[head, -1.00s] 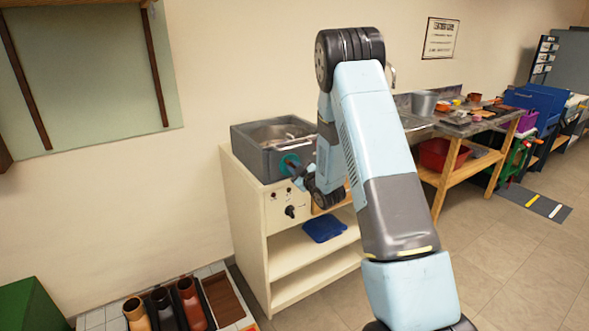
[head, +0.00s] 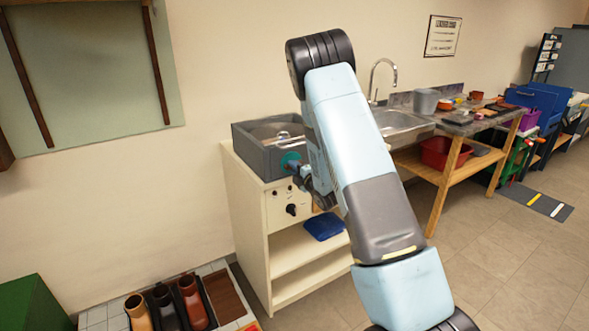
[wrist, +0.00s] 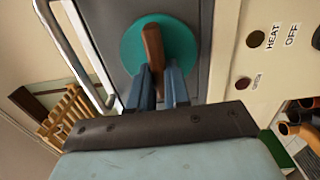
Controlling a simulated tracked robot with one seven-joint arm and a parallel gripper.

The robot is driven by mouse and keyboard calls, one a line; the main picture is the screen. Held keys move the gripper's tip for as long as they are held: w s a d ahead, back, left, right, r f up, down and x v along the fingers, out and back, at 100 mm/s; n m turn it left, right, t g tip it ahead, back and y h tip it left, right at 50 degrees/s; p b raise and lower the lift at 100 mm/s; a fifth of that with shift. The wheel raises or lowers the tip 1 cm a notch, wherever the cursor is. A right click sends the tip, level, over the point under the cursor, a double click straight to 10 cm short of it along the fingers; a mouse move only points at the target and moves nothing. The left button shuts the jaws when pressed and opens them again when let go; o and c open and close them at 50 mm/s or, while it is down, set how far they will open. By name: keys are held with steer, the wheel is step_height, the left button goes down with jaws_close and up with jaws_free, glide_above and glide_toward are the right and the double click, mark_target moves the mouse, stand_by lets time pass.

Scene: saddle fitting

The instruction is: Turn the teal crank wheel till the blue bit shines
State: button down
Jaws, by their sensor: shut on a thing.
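The teal crank wheel (head: 290,161) is on the front of a grey metal basin unit on a cream cabinet. In the wrist view the wheel (wrist: 183,42) is a flat teal disc with a brown handle (wrist: 152,46) across it. My gripper (wrist: 159,78) is shut on this handle, one finger on each side. In the head view my arm hides part of the gripper (head: 303,178) and the basin's right side. I cannot make out a shining blue bit in either view.
The cream panel carries a black knob (head: 291,209) and, in the wrist view, a dark round lamp (wrist: 256,39) by the word HEAT. A metal rail (wrist: 73,45) runs left of the wheel. A blue cloth (head: 325,226) lies on the shelf below. A sink (head: 398,121) stands right.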

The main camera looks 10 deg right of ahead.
steer(key=shift+s+a+f+n, duration=0.1)
steer(key=shift+f+n, duration=0.15)
steer(key=shift+n, duration=0.7)
steer(key=shift+a+f+n, duration=0.1)
steer(key=shift+f+n, duration=0.15)
steer(key=shift+n, duration=0.7)
steer(key=c, duration=1.4)
jaws_free()
steer(key=o, duration=0.3)
steer(key=shift+d+r, duration=0.1)
steer(key=shift+d, duration=0.05)
steer(key=v, duration=1.3)
steer(key=shift+s+d, duration=0.15)
steer(key=shift+s, duration=0.15)
